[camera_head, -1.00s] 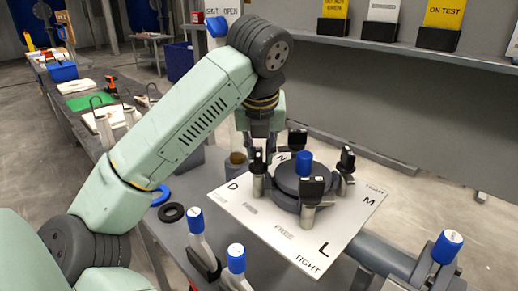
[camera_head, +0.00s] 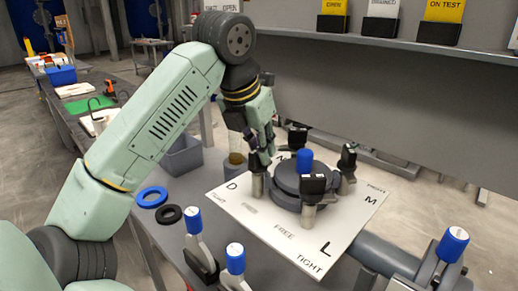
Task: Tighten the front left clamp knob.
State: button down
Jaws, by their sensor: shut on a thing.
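The round dark grey filter press (camera_head: 290,180) stands on a white board (camera_head: 230,208) with a blue knob (camera_head: 304,160) on top. Black-topped clamps surround it: a left one (camera_head: 258,186) by the letter D, a front one (camera_head: 313,190) by the letter L, a right one (camera_head: 347,160) and a back one. My gripper (camera_head: 261,160) reaches down from above onto the left clamp. Its dark fingers are shut on that clamp's knob, which they mostly hide. I cannot tell how far the knob is turned.
Blue-topped handles (camera_head: 194,222), (camera_head: 235,260) and (camera_head: 452,245) stand at the front and right. A blue ring (camera_head: 152,197) and black ring (camera_head: 169,214) lie left of the board. A grey bin (camera_head: 184,157) is behind them. A grey pipe (camera_head: 385,256) runs at the right.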

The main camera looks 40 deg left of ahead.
jog(key=m, duration=0.2)
jog(key=m+h+p, duration=0.1)
jog(key=m, duration=0.1)
jog(key=m+h, duration=0.1)
jog(key=m, duration=0.1)
jog(key=shift+s+d+f+g, duration=0.15)
jog(key=shift+d+g, duration=0.1)
jog(key=shift+g, duration=0.15)
jog(key=shift+s+d+m+g+h+p, duration=0.1)
jog(key=shift+m+g+h+p, duration=0.25)
jog(key=shift+m, duration=0.85)
jog(key=shift+d+m+g+h+p, duration=0.15)
jog(key=shift+m+h+p, duration=0.4)
jog(key=shift+m, duration=0.65)
jog(key=shift+f, duration=0.1)
jog(key=c, duration=1.6)
grip_release()
jog(key=shift+a, duration=0.1)
jog(key=shift+o, duration=0.2)
jog(key=shift+r, duration=0.2)
jog(key=v, duration=0.7)
jog(key=shift+a+r, duration=0.1)
